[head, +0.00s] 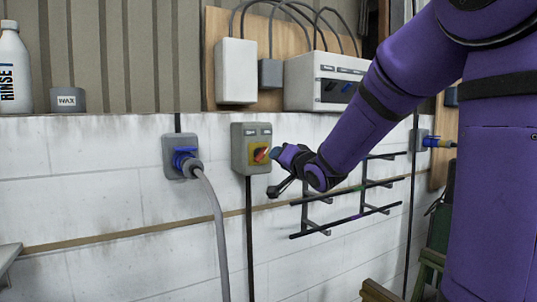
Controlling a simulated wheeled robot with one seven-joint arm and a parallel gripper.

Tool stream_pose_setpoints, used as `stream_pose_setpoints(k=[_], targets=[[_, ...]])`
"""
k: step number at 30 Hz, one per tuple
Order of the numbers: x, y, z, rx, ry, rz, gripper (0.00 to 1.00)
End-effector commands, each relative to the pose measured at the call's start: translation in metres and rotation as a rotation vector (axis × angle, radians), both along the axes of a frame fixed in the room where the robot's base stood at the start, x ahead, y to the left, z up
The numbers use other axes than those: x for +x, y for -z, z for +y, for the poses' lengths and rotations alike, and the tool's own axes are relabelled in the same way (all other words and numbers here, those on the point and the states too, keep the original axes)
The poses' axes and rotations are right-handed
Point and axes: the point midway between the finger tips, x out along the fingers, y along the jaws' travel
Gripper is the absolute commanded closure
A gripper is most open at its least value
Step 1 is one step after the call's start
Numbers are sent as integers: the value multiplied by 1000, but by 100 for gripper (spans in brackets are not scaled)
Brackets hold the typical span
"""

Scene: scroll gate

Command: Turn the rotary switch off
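The rotary switch (252,149) is a grey box on the white block wall, with a yellow plate and a red knob (260,155) on its front. Two small labels sit along its top edge. My purple arm reaches in from the right. My gripper (275,168) is just to the right of the knob, with its fingers near the box's right edge. I cannot tell whether the fingers touch the knob. The knob's exact angle is too small to read. The gap between the fingers is not clear at this size.
A blue plug socket (182,157) with a thick grey cable (215,225) is left of the switch. A black rack (345,205) sticks out below my arm. Grey boxes (236,72) and a switch panel (325,80) are above. A rinse bottle (14,70) stands on the ledge.

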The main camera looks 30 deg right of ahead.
Motion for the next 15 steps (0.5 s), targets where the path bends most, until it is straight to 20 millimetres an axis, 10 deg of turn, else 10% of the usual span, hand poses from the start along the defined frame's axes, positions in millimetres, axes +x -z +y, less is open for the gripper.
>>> stream_pose_setpoints(k=[15], targets=[[83,1,-1,-1,1,2,60]])
